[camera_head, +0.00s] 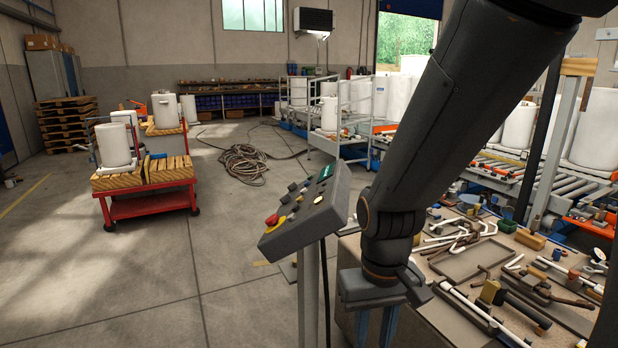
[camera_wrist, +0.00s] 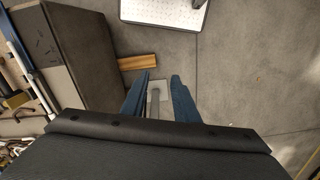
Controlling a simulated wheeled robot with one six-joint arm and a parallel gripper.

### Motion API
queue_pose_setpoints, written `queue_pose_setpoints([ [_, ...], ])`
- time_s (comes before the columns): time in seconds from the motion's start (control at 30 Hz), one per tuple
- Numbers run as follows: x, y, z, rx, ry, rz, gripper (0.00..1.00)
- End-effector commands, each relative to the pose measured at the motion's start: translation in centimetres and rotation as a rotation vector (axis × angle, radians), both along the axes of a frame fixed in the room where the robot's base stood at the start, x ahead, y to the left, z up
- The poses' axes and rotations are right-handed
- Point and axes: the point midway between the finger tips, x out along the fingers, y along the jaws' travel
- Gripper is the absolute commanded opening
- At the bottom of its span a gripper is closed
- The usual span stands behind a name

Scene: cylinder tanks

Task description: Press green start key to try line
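The grey control box (camera_head: 308,212) stands tilted on a post left of my arm. Its face carries a red mushroom button (camera_head: 272,219) on a yellow surround at the near end, and several small dark knobs and keys. A green patch (camera_head: 326,172) shows at the far end; I cannot tell whether it is the start key or a display. My gripper (camera_head: 376,328) points down, right of and lower than the box, apart from it. Its blue fingers (camera_wrist: 158,88) are spread and empty in the wrist view, above the floor. The box's face is not seen there.
A workbench (camera_head: 465,308) with trays, pipes and tools lies close on the right. Behind it is a roller conveyor (camera_head: 555,180) with white tanks. A red cart (camera_head: 150,204) stands left and a coiled hose (camera_head: 245,163) lies behind. The floor left of the box is clear.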

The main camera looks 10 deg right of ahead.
Motion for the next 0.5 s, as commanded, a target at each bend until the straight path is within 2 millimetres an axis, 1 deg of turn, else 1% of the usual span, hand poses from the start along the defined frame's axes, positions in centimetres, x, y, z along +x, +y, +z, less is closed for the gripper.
queue_pose_setpoints([
  [0.03,0.00,0.00,0.00,0.000,0.000,0.000,0.18],
  [0.13,0.00,0.00,0.00,0.000,0.000,0.000,0.01],
  [0.17,0.00,0.00,0.00,0.000,0.000,0.000,0.00],
  [0.5,0.00,0.00,0.00,0.000,0.000,0.000,0.00],
])
